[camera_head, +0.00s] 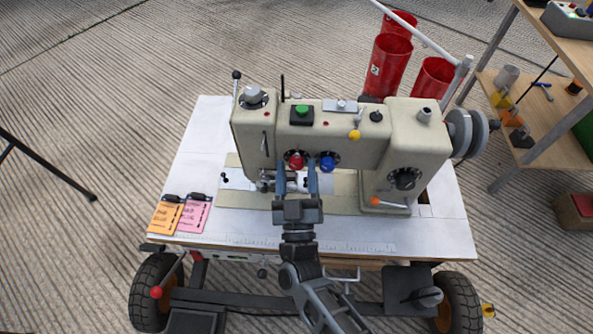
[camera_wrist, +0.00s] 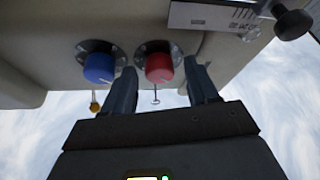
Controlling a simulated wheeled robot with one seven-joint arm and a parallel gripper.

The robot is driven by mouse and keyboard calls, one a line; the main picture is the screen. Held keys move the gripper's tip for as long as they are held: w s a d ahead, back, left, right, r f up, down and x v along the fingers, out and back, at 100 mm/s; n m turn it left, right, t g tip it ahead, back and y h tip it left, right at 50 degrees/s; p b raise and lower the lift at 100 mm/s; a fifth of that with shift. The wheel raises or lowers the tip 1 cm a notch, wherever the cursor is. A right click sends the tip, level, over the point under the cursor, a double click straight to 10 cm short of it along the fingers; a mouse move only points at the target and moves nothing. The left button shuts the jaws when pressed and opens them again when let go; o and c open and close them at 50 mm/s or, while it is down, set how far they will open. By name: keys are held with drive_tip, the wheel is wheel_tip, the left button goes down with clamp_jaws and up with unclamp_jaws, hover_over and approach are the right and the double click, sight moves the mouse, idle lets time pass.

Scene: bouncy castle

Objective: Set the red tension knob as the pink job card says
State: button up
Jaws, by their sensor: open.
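The red tension knob (camera_head: 295,160) is on the front face of the cream sewing machine (camera_head: 330,138). It also shows in the wrist view (camera_wrist: 159,68), on a dark round dial plate. The pink job card (camera_head: 194,214) lies at the left of the white table top; its writing is too small to read. My gripper (camera_head: 298,166) is open in front of the machine. In the wrist view my gripper's fingers (camera_wrist: 162,88) stand apart, with the red knob showing between them, nearer the right finger. I cannot tell whether either finger touches it.
A blue knob (camera_head: 328,162) sits just right of the red one; it also shows in the wrist view (camera_wrist: 98,67), close to a finger. An orange card (camera_head: 165,215) lies beside the pink one. A yellow-tipped lever (camera_head: 354,135) and black dial (camera_head: 404,179) are to the right.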

drive_tip(key=shift+c, duration=0.4)
drive_tip(key=c, duration=1)
drive_tip(key=shift+m, duration=0.3)
drive_tip(key=m+h+b, duration=0.2)
drive_tip(key=m+h, duration=0.1)
drive_tip(key=m, duration=0.2)
drive_tip(key=shift+a+f, duration=0.1)
drive_tip(key=shift+f, duration=0.05)
drive_tip(key=m+h, duration=0.1)
drive_tip(key=m, duration=0.1)
drive_tip(key=m+h+b, duration=0.1)
drive_tip(key=m, duration=0.1)
drive_tip(key=m+g+h+b, duration=0.1)
drive_tip(key=m, duration=0.2)
drive_tip(key=shift+a+h, duration=0.1)
drive_tip(key=shift+h, duration=0.2)
drive_tip(key=shift+m, duration=0.3)
drive_tip(key=o, duration=1.1)
drive_tip(key=shift+r, duration=0.2)
